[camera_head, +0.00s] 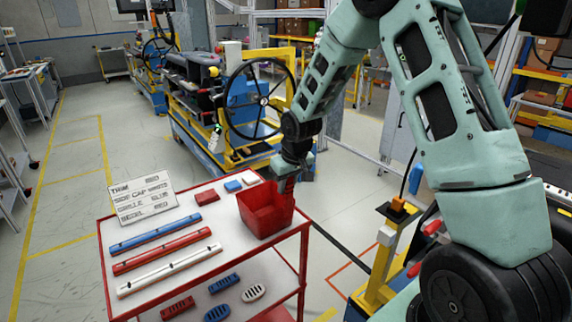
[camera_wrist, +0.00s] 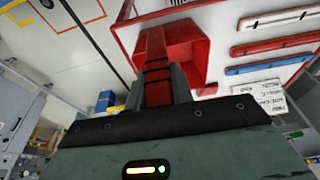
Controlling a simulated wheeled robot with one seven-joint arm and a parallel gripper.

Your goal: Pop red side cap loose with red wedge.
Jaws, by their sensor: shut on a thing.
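My gripper (camera_wrist: 158,88) is shut on the red wedge (camera_wrist: 156,52), a long narrow red piece that sticks out past the fingers in the wrist view. In the head view my gripper (camera_head: 288,178) hangs just above the back right of the red bin (camera_head: 266,212), with a little of the red wedge showing below it. The dark dashboard module (camera_head: 190,84) is on a fixture behind the table, left of the steering wheel (camera_head: 261,98). I cannot make out a red side cap on it. A small red piece (camera_head: 206,197) lies on the table, beside a blue and a white one.
The red table (camera_head: 133,273) holds blue, red and white strips, with slotted grilles on its lower shelf. A sign (camera_head: 142,201) stands at its back left and reads in part "SIDE CAP WHITE". Open floor (camera_head: 62,187) lies left. A yellow post (camera_head: 381,262) stands right.

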